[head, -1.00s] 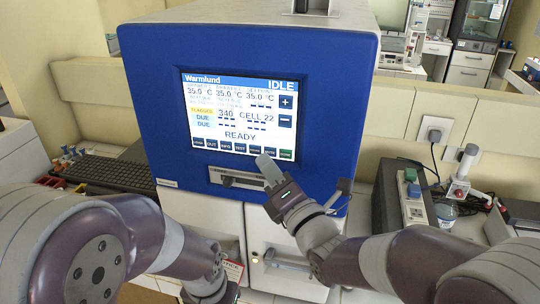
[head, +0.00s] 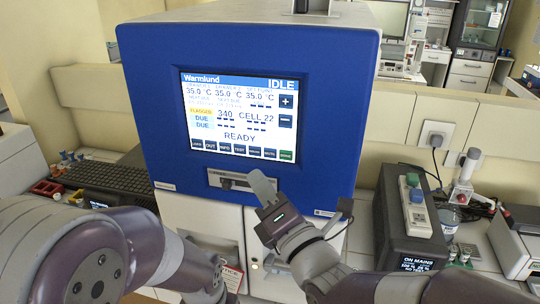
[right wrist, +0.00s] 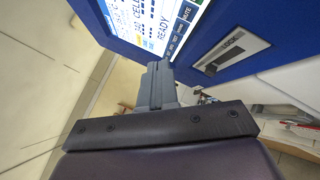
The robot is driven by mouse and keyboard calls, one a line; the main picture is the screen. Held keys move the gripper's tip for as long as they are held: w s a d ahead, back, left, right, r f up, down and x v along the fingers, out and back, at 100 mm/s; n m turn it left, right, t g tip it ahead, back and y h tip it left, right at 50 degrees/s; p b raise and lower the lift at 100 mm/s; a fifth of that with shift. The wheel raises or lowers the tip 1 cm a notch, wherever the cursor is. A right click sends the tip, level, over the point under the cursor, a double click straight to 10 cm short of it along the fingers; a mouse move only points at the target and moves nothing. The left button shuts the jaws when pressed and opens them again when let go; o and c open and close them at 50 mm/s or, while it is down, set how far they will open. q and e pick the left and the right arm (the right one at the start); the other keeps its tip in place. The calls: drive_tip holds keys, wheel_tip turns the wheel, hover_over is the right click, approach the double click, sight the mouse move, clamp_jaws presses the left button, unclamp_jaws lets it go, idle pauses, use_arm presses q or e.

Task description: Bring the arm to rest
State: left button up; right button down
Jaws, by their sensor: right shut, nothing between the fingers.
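My right gripper (head: 263,188) is in front of the blue incubator (head: 340,110), just below its screen (head: 238,116) and near the slot panel (head: 228,180). It looks shut and empty; its fingers lie together in the right wrist view (right wrist: 158,82). A gap to the blue front cannot be measured from here. The screen reads IDLE and READY, with a row of buttons along its bottom edge. The right wrist view shows the screen (right wrist: 150,25) and the slot panel marked LOCK (right wrist: 230,50). My left arm is at the lower left; its gripper is cut off at the bottom edge.
A black rack (head: 110,178) lies left of the incubator. White cabinet doors (head: 200,217) are below.

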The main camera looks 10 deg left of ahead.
idle(0.4)
drive_tip(key=s+d+f+m+g+h, duration=0.1)
drive_tip(key=d+f+m+g+h, duration=0.35)
drive_tip(key=f+m, duration=0.55)
drive_tip(key=s+d+f+m+g+h, duration=0.2)
drive_tip(key=d+f+m+g+h, duration=0.3)
drive_tip(key=f+m, duration=0.5)
drive_tip(key=s+d+f+m+g+h, duration=0.1)
drive_tip(key=s+d+f+m, duration=0.1)
drive_tip(key=d, duration=0.4)
drive_tip(key=s+d+f+m+g+h, duration=0.2)
drive_tip(key=s+d+f+m, duration=0.1)
drive_tip(key=d+m, duration=0.3)
drive_tip(key=s+d+f+m+g+h, duration=0.1)
drive_tip(key=s+d+f+m, duration=0.1)
drive_tip(key=d, duration=0.6)
drive_tip(key=s+m, duration=0.1)
drive_tip(key=m, duration=0.1)
drive_tip(key=shift+s+d+f+m+b, duration=0.2)
drive_tip(key=shift+s+d+m+b, duration=0.1)
drive_tip(key=shift+s+b, duration=0.1)
drive_tip(key=shift+g, duration=0.25)
